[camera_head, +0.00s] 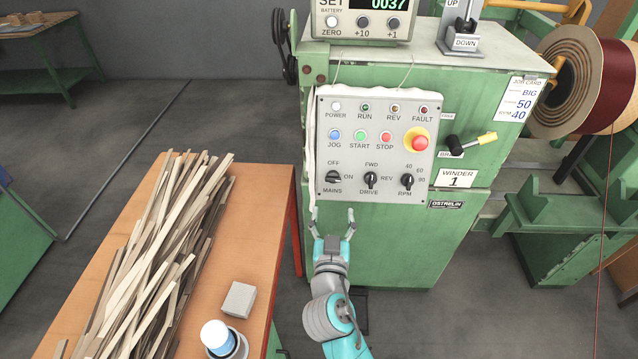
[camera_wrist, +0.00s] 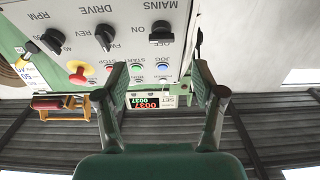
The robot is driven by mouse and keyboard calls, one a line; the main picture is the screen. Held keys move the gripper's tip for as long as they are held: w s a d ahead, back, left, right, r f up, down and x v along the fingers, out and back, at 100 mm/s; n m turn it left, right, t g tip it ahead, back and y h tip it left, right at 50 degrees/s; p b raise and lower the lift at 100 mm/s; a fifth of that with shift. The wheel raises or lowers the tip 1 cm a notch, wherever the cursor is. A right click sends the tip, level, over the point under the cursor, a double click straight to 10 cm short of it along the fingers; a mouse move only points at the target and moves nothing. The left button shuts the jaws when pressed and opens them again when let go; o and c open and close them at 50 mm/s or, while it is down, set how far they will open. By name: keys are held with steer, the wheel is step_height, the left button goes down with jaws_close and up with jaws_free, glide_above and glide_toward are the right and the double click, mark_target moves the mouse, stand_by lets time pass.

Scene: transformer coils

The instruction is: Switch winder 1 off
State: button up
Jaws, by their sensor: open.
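Winder 1's grey control panel (camera_head: 374,146) is on the front of the green cabinet (camera_head: 400,245). Its black MAINS knob (camera_head: 333,177) is at the lower left, between OFF above and ON at the right; its bar looks about level, toward ON. It also shows upside down in the wrist view (camera_wrist: 161,33). The POWER lamp (camera_head: 336,107) looks pale. My gripper (camera_head: 332,214) is open and empty, below the MAINS knob and apart from it. Its fingers also show in the wrist view (camera_wrist: 160,78). The WINDER 1 plate (camera_head: 457,178) is right of the panel.
The DRIVE knob (camera_head: 371,179), RPM knob (camera_head: 406,181) and red stop button (camera_head: 418,141) share the panel. A brake lever (camera_head: 470,144) sticks out at the right. A counter (camera_head: 362,20) reading 0037 stands on top. An orange table (camera_head: 255,210) with wood strips is at the left.

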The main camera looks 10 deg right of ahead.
mark_target(333, 182)
steer(key=x, duration=1.1)
steer(key=shift+a, duration=0.15)
steer(key=c, duration=1.2)
steer(key=shift+o, duration=0.2)
